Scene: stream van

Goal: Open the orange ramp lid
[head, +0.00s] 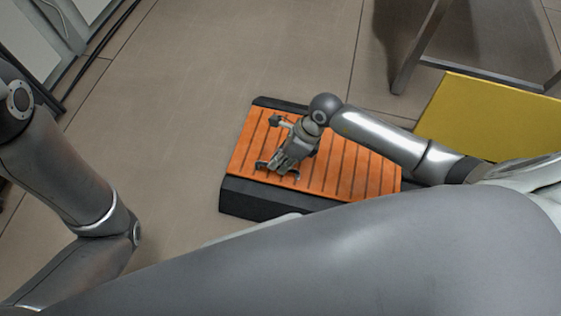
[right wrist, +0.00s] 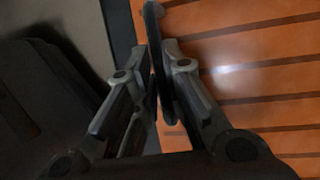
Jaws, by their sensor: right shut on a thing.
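The orange ramp lid (head: 345,178) has dark grooves across it and lies on a dark base (head: 262,200) on the floor. It looks flat, with no clear gap under it. My right gripper (head: 276,167) is low over the left part of the lid. In the right wrist view, my right gripper (right wrist: 157,85) is shut on a thin dark curved handle (right wrist: 153,22) beside the orange slats (right wrist: 265,70). The lower part of the handle is partly hidden by the fingers. My left arm shows at the left, but its gripper is out of view.
A yellow panel (head: 490,118) lies behind the ramp at the right, near a metal frame leg (head: 420,48). Dark cables (head: 92,58) and a pale frame are at the upper left. The tiled floor (head: 190,110) left of the ramp is clear.

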